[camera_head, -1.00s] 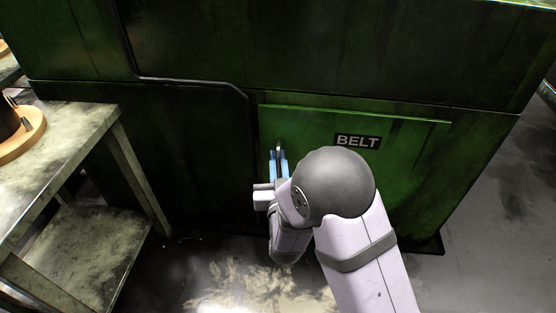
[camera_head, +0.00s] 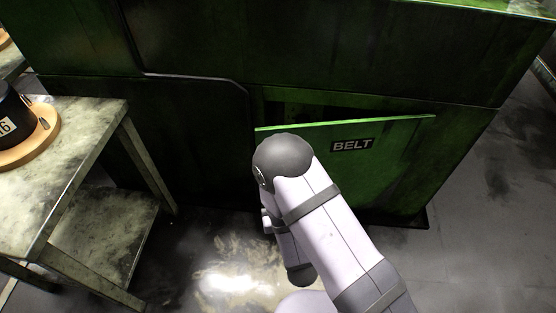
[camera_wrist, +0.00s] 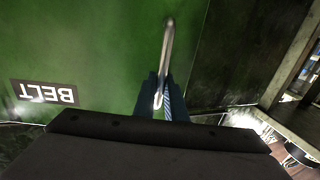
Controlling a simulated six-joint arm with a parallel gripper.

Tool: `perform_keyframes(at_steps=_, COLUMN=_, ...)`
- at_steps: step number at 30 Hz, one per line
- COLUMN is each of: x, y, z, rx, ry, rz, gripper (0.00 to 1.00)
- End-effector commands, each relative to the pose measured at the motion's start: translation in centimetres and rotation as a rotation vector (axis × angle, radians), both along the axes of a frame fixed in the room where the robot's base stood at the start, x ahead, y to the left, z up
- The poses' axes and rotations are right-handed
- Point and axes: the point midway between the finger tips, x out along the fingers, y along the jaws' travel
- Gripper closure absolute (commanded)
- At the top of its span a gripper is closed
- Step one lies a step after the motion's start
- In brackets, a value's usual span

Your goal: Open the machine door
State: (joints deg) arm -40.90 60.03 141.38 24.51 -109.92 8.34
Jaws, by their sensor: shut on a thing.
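The machine door (camera_head: 385,160) is a green panel with a "BELT" label. In the head view it stands partly open, swung out at its left side, with a dark gap behind its top edge. The door also fills the left of the wrist view (camera_wrist: 90,50), with the label upside down. A metal bar handle (camera_wrist: 168,45) is on the door near its free edge. My gripper (camera_wrist: 166,100) has its blue fingers shut around the handle's near end. In the head view my own arm hides the gripper and the handle.
A worn metal table (camera_head: 75,125) with a lower shelf stands at the left, holding a dark round object (camera_head: 12,125) on a wooden base. The dark green machine body (camera_head: 330,50) rises behind the door. The floor (camera_head: 215,265) between table and door is clear.

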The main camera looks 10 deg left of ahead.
Motion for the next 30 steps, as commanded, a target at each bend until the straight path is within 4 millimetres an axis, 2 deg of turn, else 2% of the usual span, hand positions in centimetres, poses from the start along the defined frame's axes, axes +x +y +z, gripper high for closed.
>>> perform_keyframes(at_steps=5, x=-0.8, y=-0.6, z=-0.1, rx=-0.001, ry=0.015, rz=0.01, gripper=1.0)
perform_keyframes(at_steps=14, x=-0.8, y=-0.5, z=-0.2, rx=0.003, ry=0.013, rz=0.012, gripper=1.0)
perform_keyframes(at_steps=15, x=-0.8, y=-0.5, z=-0.2, rx=0.003, ry=0.013, rz=0.012, gripper=0.87)
perform_keyframes(at_steps=16, x=-0.8, y=-0.5, z=-0.2, rx=0.003, ry=0.012, rz=0.012, gripper=0.81)
perform_keyframes(at_steps=26, x=-0.8, y=-0.4, z=0.1, rx=0.006, ry=0.008, rz=0.016, gripper=0.81)
perform_keyframes(at_steps=30, x=-0.8, y=-0.3, z=1.0, rx=0.007, ry=0.007, rz=0.016, gripper=0.81)
